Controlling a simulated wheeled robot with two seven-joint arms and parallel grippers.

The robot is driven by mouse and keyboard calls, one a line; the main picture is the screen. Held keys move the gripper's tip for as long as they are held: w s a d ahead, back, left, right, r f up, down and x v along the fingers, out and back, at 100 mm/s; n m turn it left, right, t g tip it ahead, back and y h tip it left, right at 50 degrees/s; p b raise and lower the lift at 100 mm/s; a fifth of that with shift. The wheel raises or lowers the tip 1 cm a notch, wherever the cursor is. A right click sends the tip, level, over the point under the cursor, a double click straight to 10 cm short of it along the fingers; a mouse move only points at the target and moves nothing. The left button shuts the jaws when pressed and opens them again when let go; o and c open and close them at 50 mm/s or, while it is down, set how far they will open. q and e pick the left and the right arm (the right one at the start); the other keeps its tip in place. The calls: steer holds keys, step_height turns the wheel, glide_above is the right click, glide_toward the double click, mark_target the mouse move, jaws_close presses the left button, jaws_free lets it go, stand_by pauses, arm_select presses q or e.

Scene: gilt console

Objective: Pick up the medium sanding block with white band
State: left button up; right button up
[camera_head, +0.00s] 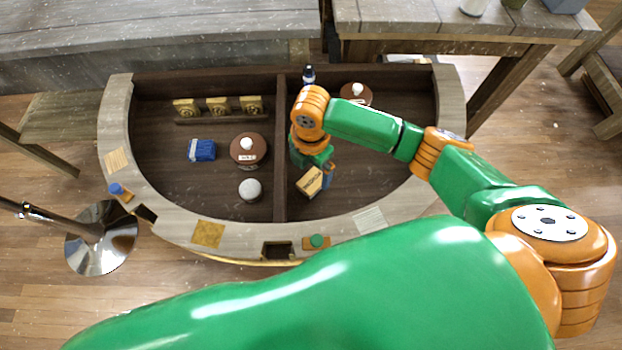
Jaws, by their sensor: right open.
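A small block with a pale tan top and dark lettering (309,181) lies tilted to the view on the dark floor of the console's right compartment, just right of the divider. The lettering is too small to read surely, and I cannot make out a white band. My right gripper (324,176) points down right at this block, at its upper right side. It is open. The wrist and green hand hide part of the fingers, so I cannot tell whether they touch the block. My left gripper is not in view.
A dark divider (281,145) splits the curved console (117,160). The left compartment holds a blue pack (202,150), a brown round lid (249,161), a pale knob (249,190) and several gold blocks (218,106). A dark bottle (308,75) and another brown lid (352,98) stand behind my wrist.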

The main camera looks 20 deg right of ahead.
mark_target(313, 180)
steer(key=f, duration=0.4)
steer(key=shift+s+d+f, duration=0.1)
steer(key=shift+s+f, duration=0.05)
steer(key=shift+s, duration=0.15)
jaws_close()
step_height(313, 180, up, 10)
steer(key=shift+p, duration=0.35)
steer(key=c, duration=0.7)
jaws_free()
steer(key=c, duration=0.6)
